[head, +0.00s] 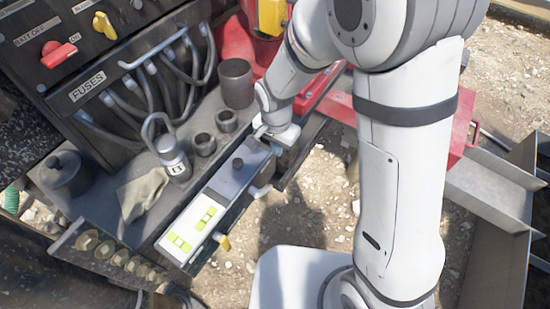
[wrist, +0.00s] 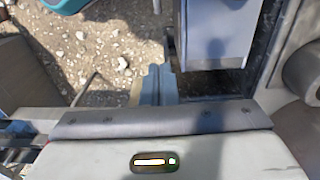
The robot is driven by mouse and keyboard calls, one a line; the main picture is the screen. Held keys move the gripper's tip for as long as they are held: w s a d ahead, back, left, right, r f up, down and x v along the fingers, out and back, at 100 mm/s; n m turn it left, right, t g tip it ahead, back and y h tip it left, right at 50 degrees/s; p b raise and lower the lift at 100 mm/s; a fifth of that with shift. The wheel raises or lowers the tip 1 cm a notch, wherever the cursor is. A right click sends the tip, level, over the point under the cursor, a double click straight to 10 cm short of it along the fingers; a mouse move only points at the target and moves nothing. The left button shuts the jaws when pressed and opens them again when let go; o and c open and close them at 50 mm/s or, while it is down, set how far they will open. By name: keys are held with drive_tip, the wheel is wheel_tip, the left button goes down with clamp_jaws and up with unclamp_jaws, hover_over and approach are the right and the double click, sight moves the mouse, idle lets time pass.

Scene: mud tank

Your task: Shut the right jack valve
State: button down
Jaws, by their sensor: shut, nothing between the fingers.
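I cannot tell which of these is the right jack valve. My gripper (head: 262,133) is at the far end of the box, apart from both levers. In the wrist view, my gripper's fingers (wrist: 158,84) are together and empty, left of a blue-grey box face (wrist: 220,32).
A panel with red (head: 58,53) and yellow (head: 104,25) switches and thick cables stands at the left. Red and grey beams (head: 490,185) lie right, over open gravel.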

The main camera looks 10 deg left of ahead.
drive_tip(key=r, duration=0.1)
drive_tip(key=b, duration=0.5)
hover_over(269, 186)
drive_tip(key=f, duration=1)
drive_tip(key=shift+w+d+f, duration=0.15)
drive_tip(key=shift+w+f, duration=0.1)
drive_tip(key=shift+f, duration=0.1)
drive_tip(key=shift+s+a+f, duration=0.2)
drive_tip(key=shift+s+f, duration=0.2)
drive_tip(key=shift+f, duration=0.05)
drive_tip(key=shift+f, duration=0.1)
drive_tip(key=shift+f+b, duration=0.65)
drive_tip(key=shift+b, duration=0.35)
drive_tip(key=shift+r, duration=0.1)
